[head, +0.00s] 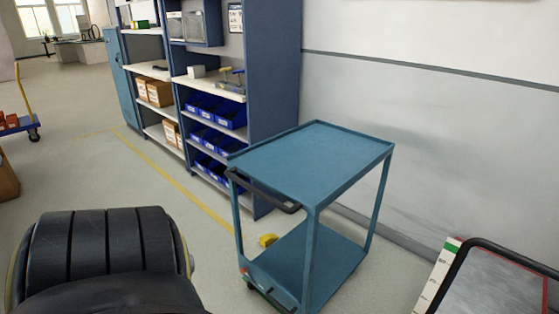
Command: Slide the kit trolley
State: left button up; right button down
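The kit trolley (310,150) is a blue two-shelf cart in the middle right of the head view. Its top is empty. A black push handle (262,190) runs along its near left side. Neither of my grippers is in view.
A blue shelving unit (277,85) with blue bins (217,112) and cardboard boxes stands behind the trolley. A yellow floor line (180,188) runs past it. A black-railed cart (505,280) fills the lower right corner. Floor is open at left.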

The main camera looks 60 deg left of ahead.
aim_at(310, 165)
jog(key=u, duration=0.75)
jog(key=i, duration=1.15)
jog(key=u, duration=1.4)
jog(key=i, duration=0.2)
jog(key=u, duration=0.25)
